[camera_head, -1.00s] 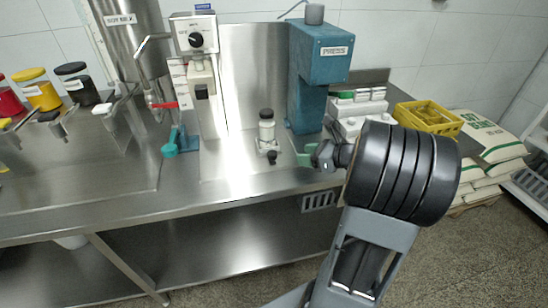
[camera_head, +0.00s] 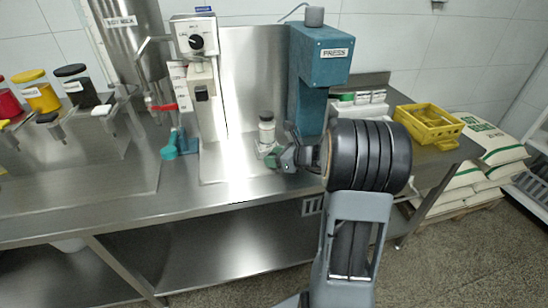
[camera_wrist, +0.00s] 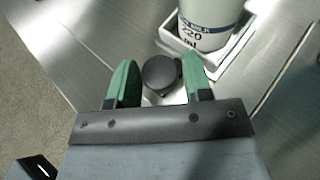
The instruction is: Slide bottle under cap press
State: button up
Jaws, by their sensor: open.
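The bottle (camera_head: 266,128), pale with a grey top, stands upright on the steel counter, left of the teal press (camera_head: 322,58) marked PRESS. In the wrist view the bottle (camera_wrist: 208,28), marked 220 ml, stands in a white square holder (camera_wrist: 236,45). A round black knob (camera_wrist: 158,72) sits in front of the holder. My gripper (camera_head: 269,157) is open beside the holder. In the wrist view the green fingers of my gripper (camera_wrist: 157,66) are on either side of the knob, not visibly closed on it. The knob and holder are largely hidden by the gripper in the head view.
A dispenser (camera_head: 203,85) with a dial stands left of the bottle, with a teal scoop (camera_head: 169,148) near it. White boxes (camera_head: 362,103) and a yellow crate (camera_head: 428,124) are at right. The counter's front strip is clear.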

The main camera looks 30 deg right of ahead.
grip_shut()
dwell(0.4)
jog(key=shift+d, duration=0.1)
